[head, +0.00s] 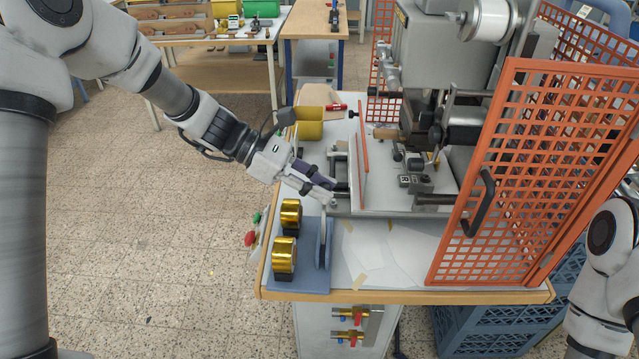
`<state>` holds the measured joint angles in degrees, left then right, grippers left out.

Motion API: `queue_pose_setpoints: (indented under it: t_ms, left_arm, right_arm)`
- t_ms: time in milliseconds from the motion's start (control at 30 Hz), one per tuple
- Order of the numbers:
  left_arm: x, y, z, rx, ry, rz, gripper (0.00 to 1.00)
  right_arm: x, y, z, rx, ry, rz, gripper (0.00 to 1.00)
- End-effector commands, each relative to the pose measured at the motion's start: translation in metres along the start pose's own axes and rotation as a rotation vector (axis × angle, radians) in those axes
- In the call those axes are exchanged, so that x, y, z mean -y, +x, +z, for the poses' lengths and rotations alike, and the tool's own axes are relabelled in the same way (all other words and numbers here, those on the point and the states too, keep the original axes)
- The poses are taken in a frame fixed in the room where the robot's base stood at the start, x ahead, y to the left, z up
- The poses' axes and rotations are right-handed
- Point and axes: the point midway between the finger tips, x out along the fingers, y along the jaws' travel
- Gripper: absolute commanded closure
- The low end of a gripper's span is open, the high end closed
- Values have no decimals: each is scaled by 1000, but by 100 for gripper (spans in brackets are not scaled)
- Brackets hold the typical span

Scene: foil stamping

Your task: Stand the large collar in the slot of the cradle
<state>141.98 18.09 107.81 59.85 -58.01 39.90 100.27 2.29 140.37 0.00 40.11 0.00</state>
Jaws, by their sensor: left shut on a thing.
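The large collar (323,243) looks like a thin grey disc seen nearly edge-on. It is upright at the right side of the blue cradle (306,281), on the near left part of the machine table. My left gripper (328,194) reaches in from the left and is shut at the collar's upper rim. The collar's lower edge is at the cradle; I cannot tell whether it is seated in the slot, which is hidden. My right gripper is out of view; only part of my right arm shows at the right edge.
The stamping machine (425,130) and an orange mesh guard (535,170) stand to the right. White sheets (385,255) lie right of the cradle. A yellow roll (310,130) is behind the gripper.

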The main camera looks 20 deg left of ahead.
Motion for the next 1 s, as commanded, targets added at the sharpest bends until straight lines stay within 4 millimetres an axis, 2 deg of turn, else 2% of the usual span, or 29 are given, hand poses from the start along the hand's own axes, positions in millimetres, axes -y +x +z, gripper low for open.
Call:
queue_pose_setpoints:
  t_ms: [1000]
  left_arm:
    - [1, 0, 1, 0, 0, 0, 100]
  right_arm:
    - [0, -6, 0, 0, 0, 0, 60]
